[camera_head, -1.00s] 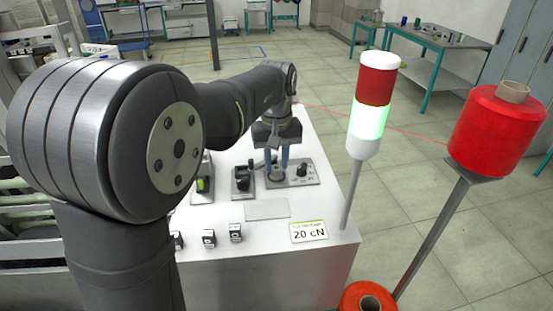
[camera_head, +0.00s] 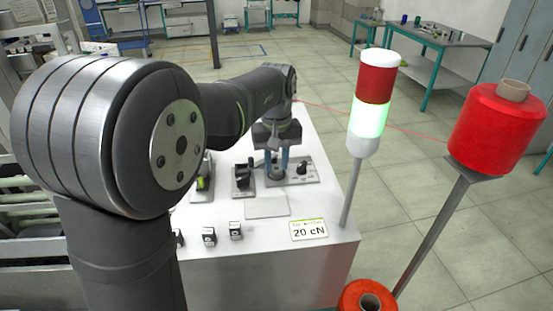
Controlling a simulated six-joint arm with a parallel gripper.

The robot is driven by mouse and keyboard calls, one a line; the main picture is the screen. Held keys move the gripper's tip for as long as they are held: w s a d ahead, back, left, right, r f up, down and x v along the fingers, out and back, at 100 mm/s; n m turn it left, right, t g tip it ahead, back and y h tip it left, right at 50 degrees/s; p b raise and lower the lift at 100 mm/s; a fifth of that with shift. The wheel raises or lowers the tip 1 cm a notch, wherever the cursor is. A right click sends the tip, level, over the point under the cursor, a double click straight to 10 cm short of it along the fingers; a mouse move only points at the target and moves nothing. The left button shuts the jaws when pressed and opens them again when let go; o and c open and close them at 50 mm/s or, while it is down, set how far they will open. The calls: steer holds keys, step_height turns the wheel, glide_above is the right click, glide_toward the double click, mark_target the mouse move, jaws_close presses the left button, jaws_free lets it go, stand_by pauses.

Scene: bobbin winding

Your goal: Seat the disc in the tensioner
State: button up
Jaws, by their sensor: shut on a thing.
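My gripper (camera_head: 277,163) points down over the tensioner (camera_head: 303,181), a grey plate with a black knob near the far right part of the white bench top. Its two blue-grey fingers stand on either side of a small dark round thing at the left end of the plate. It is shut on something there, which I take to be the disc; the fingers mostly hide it. From this view I cannot tell whether the disc touches the tensioner or lies flat in it.
Other small devices (camera_head: 243,180) stand left of the tensioner. A blank plate (camera_head: 267,207), several small black-and-white blocks (camera_head: 236,230) and a "20 cN" sign (camera_head: 309,230) are nearer. A signal tower (camera_head: 368,105) and a red yarn cone (camera_head: 497,127) stand right.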

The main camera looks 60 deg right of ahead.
steer(key=shift+f, duration=0.1)
steer(key=o, duration=0.8)
steer(key=shift+o, duration=0.2)
steer(key=shift+r, duration=3.55)
step_height(320, 180, down, 7)
steer(key=shift+r, duration=0.15)
